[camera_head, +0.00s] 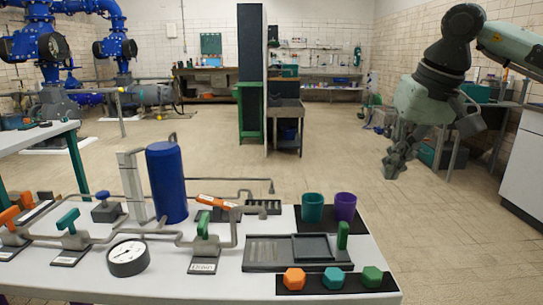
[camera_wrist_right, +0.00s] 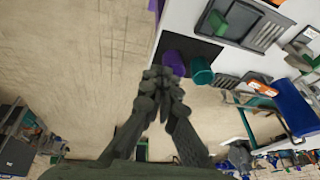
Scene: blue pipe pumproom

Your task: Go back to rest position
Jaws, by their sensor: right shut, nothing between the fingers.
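My right gripper (camera_head: 394,168) hangs fingers down over the floor, to the right of the white table (camera_head: 330,222) in the head view. It is shut and empty, clear of the table and everything on it. The right wrist view shows its closed fingertips (camera_wrist_right: 162,82) with the floor behind them and the table beyond. My left gripper is not in either view.
The table carries a blue cylinder (camera_head: 167,183) with grey pipes, a round gauge (camera_head: 128,258), a teal cup (camera_head: 312,207), a purple cup (camera_head: 345,206) and colored hexagonal pieces (camera_head: 333,278). A white cabinet (camera_head: 524,168) stands at right. The floor (camera_head: 440,235) between is clear.

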